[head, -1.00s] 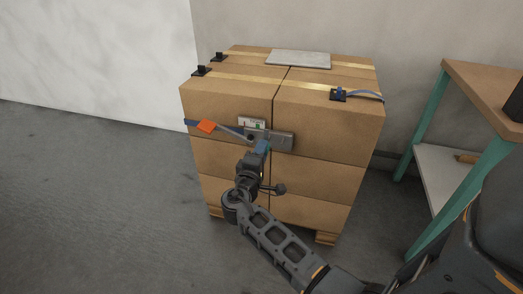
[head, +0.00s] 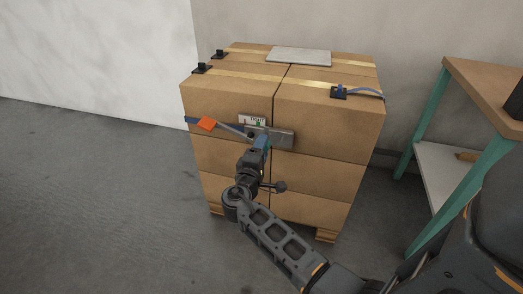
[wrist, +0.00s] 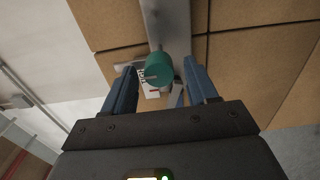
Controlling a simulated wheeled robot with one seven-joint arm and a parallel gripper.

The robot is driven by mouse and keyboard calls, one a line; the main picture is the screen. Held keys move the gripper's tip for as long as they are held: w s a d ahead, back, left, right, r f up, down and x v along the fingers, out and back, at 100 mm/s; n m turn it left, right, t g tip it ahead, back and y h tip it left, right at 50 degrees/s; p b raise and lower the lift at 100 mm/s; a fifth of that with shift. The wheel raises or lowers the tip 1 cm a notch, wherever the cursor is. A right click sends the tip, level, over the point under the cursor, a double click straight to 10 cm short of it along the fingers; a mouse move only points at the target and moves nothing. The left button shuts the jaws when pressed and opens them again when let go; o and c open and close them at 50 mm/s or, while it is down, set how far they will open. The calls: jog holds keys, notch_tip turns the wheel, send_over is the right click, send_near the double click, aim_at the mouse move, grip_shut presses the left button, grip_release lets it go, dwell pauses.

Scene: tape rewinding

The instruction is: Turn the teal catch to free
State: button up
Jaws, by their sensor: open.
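The teal catch (wrist: 158,68) is a round knob with a pale line on its face, on a grey metal plate (wrist: 176,22) in the wrist view. My gripper (wrist: 160,72) is open, with one blue finger on each side of the knob and visible gaps between. In the head view, my gripper (head: 263,142) is at the grey plate (head: 281,138) on the front of the box stack, and it mostly hides the catch.
A blue strap with an orange tag (head: 206,123) runs to the plate from the left. The cardboard boxes (head: 310,180) stand on a wooden pallet. A teal-legged bench (head: 480,75) stands at the right. The floor at left is clear.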

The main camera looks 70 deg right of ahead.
jog(key=a, duration=0.7)
jog(key=shift+s+a+p, duration=0.3)
jog(key=shift+a+p, duration=0.05)
jog(key=shift+a, duration=0.05)
jog(key=s+a+f+n+t+y, duration=0.2)
jog(key=s+a+f+t+y, duration=0.3)
jog(key=a, duration=0.5)
jog(key=s+a+f+n+t+y, duration=0.1)
jog(key=s+a+f+t+y, duration=0.25)
jog(key=s+a+y, duration=0.45)
jog(key=s+a+r+m+t+y, duration=0.1)
jog(key=s+a+r+t+y, duration=0.3)
jog(key=a+r, duration=0.55)
jog(key=s+a+r+m+p, duration=0.1)
jog(key=s+r+p, duration=0.1)
jog(key=r+p, duration=0.6)
jog(key=s+a+r+m+t+y+p, duration=0.1)
jog(key=r+p, duration=0.7)
jog(key=r, duration=1.1)
jog(key=shift+s+m, duration=0.5)
jog(key=shift+s, duration=0.45)
